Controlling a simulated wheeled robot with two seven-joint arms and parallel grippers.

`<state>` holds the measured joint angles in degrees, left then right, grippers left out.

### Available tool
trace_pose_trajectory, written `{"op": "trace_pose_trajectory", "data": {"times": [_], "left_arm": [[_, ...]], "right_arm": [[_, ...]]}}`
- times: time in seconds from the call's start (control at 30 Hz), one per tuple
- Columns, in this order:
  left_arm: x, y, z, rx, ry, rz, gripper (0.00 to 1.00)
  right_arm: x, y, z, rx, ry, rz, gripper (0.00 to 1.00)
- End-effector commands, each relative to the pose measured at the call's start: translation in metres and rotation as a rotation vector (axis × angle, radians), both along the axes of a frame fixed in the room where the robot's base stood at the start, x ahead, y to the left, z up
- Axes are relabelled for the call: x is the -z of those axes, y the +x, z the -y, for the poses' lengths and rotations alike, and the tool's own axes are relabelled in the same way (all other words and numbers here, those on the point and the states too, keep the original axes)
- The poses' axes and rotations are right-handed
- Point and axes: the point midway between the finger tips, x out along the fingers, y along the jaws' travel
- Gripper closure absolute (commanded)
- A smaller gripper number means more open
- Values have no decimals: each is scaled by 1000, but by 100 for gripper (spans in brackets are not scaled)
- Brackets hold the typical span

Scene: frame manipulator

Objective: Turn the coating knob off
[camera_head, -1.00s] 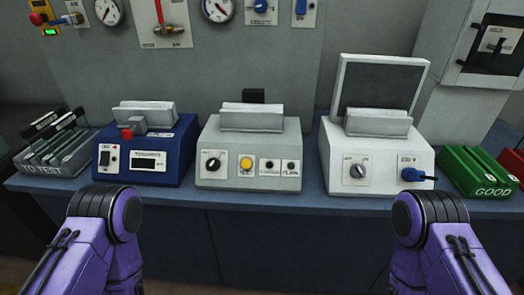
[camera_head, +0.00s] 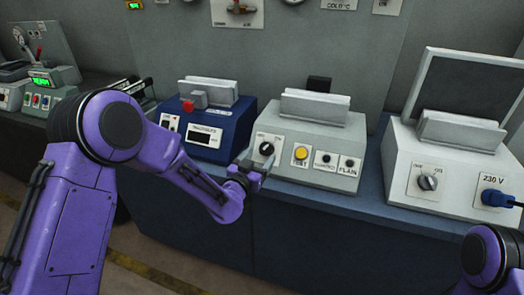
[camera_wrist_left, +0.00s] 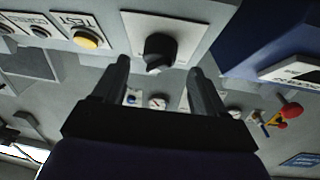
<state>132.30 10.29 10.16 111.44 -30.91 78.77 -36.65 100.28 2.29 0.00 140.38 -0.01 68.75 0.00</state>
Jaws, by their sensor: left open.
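A black rotary knob (camera_head: 266,148) sits on a white plate at the left of the front of the grey machine (camera_head: 318,112). Its plate lettering is too small to read. My left gripper (camera_head: 256,166) is open in front of this knob, just below it in the head view. In the left wrist view, the knob (camera_wrist_left: 160,52) shows beyond and between the two spread fingers (camera_wrist_left: 160,84); I cannot tell that either touches it. Another, greyish knob (camera_head: 428,182) is on the white machine. My right gripper is out of view.
Right of the black knob are a yellow button (camera_head: 301,153) and two small dark round fittings. A blue machine (camera_head: 204,125) with a red button stands to the left. The white machine (camera_head: 462,135) with a blue plug (camera_head: 497,198) stands to the right.

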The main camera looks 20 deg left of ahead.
Motion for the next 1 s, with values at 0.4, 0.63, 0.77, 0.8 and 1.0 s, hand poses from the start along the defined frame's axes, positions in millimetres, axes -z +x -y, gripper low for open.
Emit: {"op": "trace_pose_trajectory", "data": {"times": [0.4, 0.63, 0.77, 0.8, 1.0], "left_arm": [[1, 32, 4, -1, -3, -3, 28], [1, 32, 4, -1, -2, -2, 74], [1, 32, 4, -1, -3, -3, 84], [1, 32, 4, -1, -3, -2, 84], [2, 32, 5, -20, -30, -4, 84]], "right_arm": [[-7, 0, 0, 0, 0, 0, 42], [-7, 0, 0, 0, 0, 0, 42], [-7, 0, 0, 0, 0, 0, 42], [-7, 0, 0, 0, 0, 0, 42], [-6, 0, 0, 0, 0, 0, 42]]}}
